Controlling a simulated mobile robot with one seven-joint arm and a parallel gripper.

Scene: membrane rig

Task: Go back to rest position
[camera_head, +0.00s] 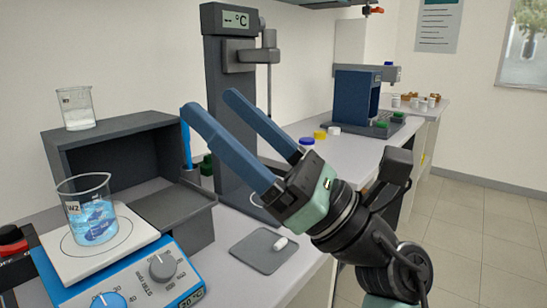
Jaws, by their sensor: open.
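My gripper (208,98) is open, with two long blue fingers spread apart and pointing up and to the left. Nothing sits between the fingers. My arm comes in from the lower right and holds the gripper above the bench, in front of the dark column with the °C display (236,20). The fingers hide part of that column and of the bench behind it.
A beaker of blue liquid (90,215) stands on the stirrer hotplate (70,258). Another beaker (76,108) stands on the dark open box (58,160). A white capsule-like piece (280,244) lies on a grey mat (255,256). A blue instrument (357,98) stands farther back. The floor (470,230) at right is clear.

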